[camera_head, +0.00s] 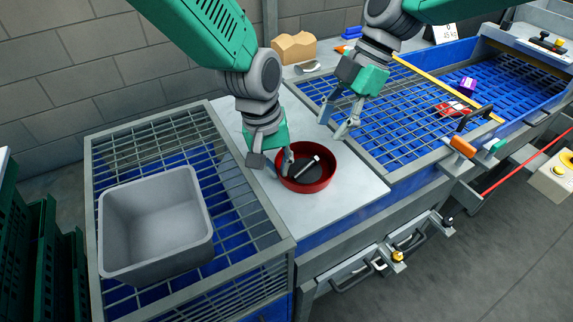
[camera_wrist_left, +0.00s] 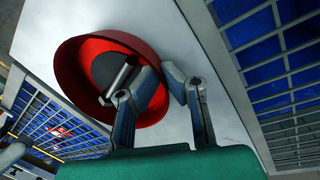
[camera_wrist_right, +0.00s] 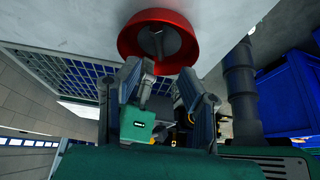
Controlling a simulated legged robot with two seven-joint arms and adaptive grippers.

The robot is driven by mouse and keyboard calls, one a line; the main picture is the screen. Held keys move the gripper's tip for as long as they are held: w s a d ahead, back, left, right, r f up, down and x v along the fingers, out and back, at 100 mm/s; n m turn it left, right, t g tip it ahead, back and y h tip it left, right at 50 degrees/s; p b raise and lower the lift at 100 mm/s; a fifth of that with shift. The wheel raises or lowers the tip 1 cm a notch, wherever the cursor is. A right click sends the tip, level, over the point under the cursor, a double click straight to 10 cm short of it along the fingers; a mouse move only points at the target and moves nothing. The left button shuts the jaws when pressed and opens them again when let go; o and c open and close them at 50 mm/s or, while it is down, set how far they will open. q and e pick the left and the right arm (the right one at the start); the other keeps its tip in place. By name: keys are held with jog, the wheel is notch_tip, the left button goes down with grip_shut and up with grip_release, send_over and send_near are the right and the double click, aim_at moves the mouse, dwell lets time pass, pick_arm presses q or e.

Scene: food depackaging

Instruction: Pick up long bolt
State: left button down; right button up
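A long bolt (camera_head: 306,168), a silver cylinder, lies inside a round red bowl (camera_head: 325,180) with a dark floor. The bolt also shows in the left wrist view (camera_wrist_left: 118,82) and, partly, in the right wrist view (camera_wrist_right: 157,42). My left gripper (camera_head: 273,161) is at the bowl's left rim, its fingers apart. In the left wrist view one finger is over the bowl beside the bolt and the other is outside the rim. My right gripper (camera_head: 337,118) is open and empty, above the table behind and right of the bowl.
The bowl stands on a pale table top (camera_head: 345,205). A grey bin (camera_head: 150,265) sits on the left grating. A blue grated bed (camera_head: 400,120) lies to the right, with a red item (camera_head: 450,109) and a purple item (camera_head: 467,85). A tan block (camera_head: 294,47) stands behind.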

aim_at(307, 165)
jog(key=s+a+r+n+t+h, duration=0.2)
jog(key=s+r+n+t, duration=0.1)
jog(key=s+t, duration=0.15)
jog(key=x, duration=0.6)
jog(key=shift+a+f, duration=0.1)
jog(key=shift+a, duration=0.1)
jog(key=x, duration=0.5)
jog(key=shift+d+f, duration=0.2)
jog(key=shift+d, duration=0.05)
grip_shut()
